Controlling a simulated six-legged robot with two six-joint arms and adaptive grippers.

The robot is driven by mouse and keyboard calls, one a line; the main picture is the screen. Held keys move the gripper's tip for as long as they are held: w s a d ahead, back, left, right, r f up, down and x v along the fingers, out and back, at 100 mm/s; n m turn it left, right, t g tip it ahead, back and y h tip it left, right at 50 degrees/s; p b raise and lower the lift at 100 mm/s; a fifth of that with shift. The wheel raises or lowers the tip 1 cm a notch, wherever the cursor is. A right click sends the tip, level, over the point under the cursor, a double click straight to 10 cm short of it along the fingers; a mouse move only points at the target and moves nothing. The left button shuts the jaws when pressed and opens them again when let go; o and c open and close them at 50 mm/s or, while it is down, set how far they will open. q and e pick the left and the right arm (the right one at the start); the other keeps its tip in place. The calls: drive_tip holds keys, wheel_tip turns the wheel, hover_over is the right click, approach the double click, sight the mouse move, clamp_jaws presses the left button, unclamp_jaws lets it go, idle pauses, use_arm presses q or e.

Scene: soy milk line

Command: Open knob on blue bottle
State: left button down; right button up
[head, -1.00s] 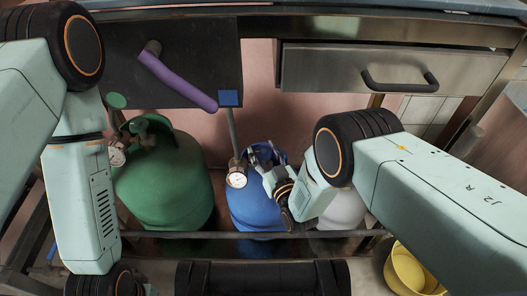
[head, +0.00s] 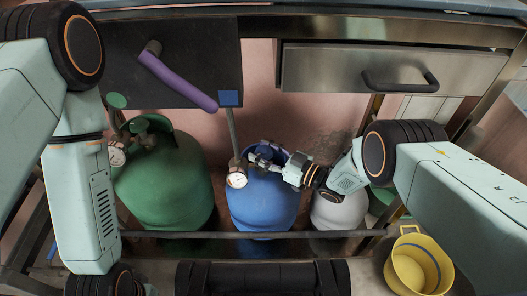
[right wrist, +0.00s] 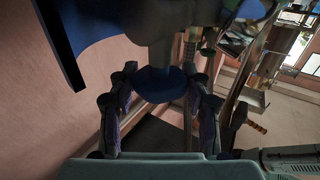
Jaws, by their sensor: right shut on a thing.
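The blue bottle (head: 262,205) stands upright on the floor under the counter, between the green and white bottles. A round pressure gauge (head: 237,180) sits at its upper left, below a grey pipe. My right gripper (head: 268,158) reaches in from the right to the top of the blue bottle and covers most of its valve. In the right wrist view, the round blue knob (right wrist: 160,85) lies between the two fingers (right wrist: 160,97), which are shut on it. My left arm is at the left of the head view; its gripper is not seen.
A green bottle (head: 165,185) with its own gauge stands left, and a white bottle (head: 338,210) right. A metal rail (head: 260,235) crosses in front. A yellow bucket (head: 418,262) is at lower right. A purple handle (head: 178,82) and a drawer (head: 330,68) are above.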

drive_tip(key=shift+d+n+g+y, duration=0.1)
drive_tip(key=shift+n+g+y, duration=0.4)
drive_tip(key=shift+n+g, duration=0.3)
drive_tip(key=shift+n+g+y, duration=0.4)
drive_tip(key=shift+g, duration=0.5)
drive_tip(key=o, duration=1.1)
drive_tip(key=v, duration=1.2)
